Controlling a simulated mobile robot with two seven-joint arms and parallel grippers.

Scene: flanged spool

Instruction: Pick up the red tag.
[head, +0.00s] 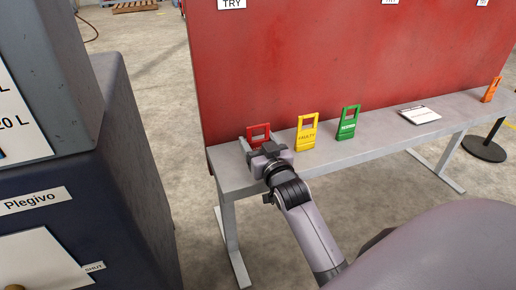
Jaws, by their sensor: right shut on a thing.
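The red tag (258,132) stands upright near the left end of the grey bench (350,148). My right gripper (262,145) is at the tag, in front of its lower part, and is shut on it. The gripper hides the tag's lower part, so I cannot tell whether the tag still touches the bench. My left gripper is not in view.
A yellow tag (306,133) stands just right of the red one, then a green tag (348,123). A white card (419,115) and an orange tag (491,90) are further right. A red panel (300,60) rises behind. A dark cabinet (80,190) stands at left.

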